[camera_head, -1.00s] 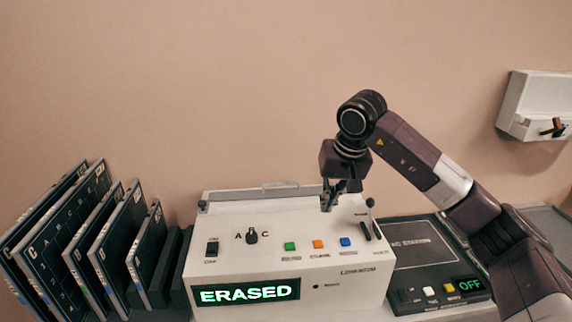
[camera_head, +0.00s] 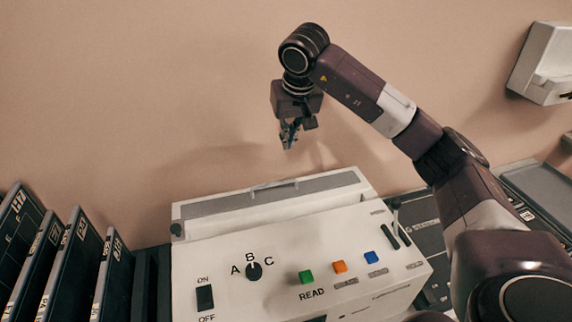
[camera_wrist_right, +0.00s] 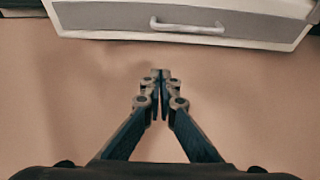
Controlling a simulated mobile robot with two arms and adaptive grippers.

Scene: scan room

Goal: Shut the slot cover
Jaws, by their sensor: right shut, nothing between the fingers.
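The slot cover (camera_head: 225,207) is the long grey panel with a white rim along the back top of the white machine (camera_head: 225,252). A small handle (camera_head: 273,186) sits at its far edge. I cannot tell for sure how far the cover is tilted. In the right wrist view the cover (camera_wrist_right: 105,20) crosses the top, with its handle (camera_wrist_right: 187,26) near the middle. My right gripper (camera_head: 289,140) is shut and empty, in the air above and beyond the cover, apart from it. Its fingertips (camera_wrist_right: 160,73) point toward the handle in the wrist view. My left gripper is out of view.
The machine's front panel carries a knob (camera_head: 254,271), a green button (camera_head: 306,277), an orange button (camera_head: 340,267) and a blue button (camera_head: 370,257). Dark upright cassettes (camera_head: 70,265) stand at left. A white wall box (camera_head: 545,65) hangs at right. The wall behind is bare.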

